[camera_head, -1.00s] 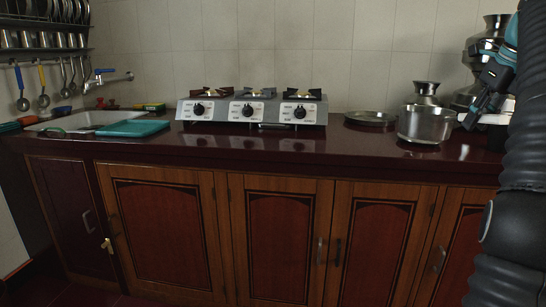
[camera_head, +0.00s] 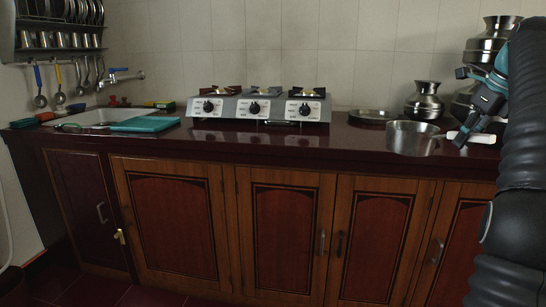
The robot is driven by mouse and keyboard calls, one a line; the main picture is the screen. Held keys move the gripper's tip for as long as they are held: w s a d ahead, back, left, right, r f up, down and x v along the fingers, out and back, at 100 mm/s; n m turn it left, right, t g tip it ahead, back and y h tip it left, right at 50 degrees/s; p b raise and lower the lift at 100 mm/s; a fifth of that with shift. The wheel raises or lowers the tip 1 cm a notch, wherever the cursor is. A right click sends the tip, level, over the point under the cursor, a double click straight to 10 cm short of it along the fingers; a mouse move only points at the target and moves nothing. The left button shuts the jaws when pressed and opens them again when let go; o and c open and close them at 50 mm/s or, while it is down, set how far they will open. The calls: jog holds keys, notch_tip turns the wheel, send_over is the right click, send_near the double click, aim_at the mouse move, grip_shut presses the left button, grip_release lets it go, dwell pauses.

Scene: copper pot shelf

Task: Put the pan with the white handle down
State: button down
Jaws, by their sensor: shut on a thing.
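A grey metal pan (camera_head: 412,139) with a white handle (camera_head: 482,138) is at the right end of the dark red counter (camera_head: 330,145). The handle points right, toward my arm. My gripper (camera_head: 466,132) is at the handle, shut on it, just right of the pan. The fingers and part of the wrist overlap the handle, so the exact grip is partly hidden. The pan looks about level. I cannot tell whether its base touches the counter or hangs slightly above it.
A shallow metal plate (camera_head: 370,116) and metal pots (camera_head: 424,101) stand behind the pan. A three-burner stove (camera_head: 256,106) is at the middle back. A teal board (camera_head: 146,124) lies by the sink (camera_head: 98,118). The counter's front strip before the stove is clear.

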jog(key=w+a+f+n+g+y, duration=0.15)
jog(key=w+a+f+n, duration=0.3)
jog(key=f, duration=0.55)
jog(key=w+a+f+n+g+y, duration=0.1)
jog(key=w+a+f+n+g, duration=0.25)
jog(key=f, duration=0.65)
jog(key=w+a+f+n+y, duration=0.1)
jog(key=w+a+f+n, duration=0.2)
jog(key=a+f+n, duration=0.5)
jog(key=s+a+f+n+g+h, duration=0.1)
jog(key=s+a+f+n, duration=0.3)
jog(key=f, duration=0.6)
jog(key=s+a+f+n+g+h, duration=0.1)
jog(key=s+a+f+n, duration=0.3)
jog(key=f, duration=0.6)
jog(key=s+a+f+n+g+h, duration=0.1)
jog(key=s+a+f+n+h, duration=0.2)
jog(key=a+f+n, duration=0.4)
jog(key=shift+s+f+n+g, duration=0.5)
jog(key=shift+s+f, duration=0.4)
jog(key=shift+f, duration=0.7)
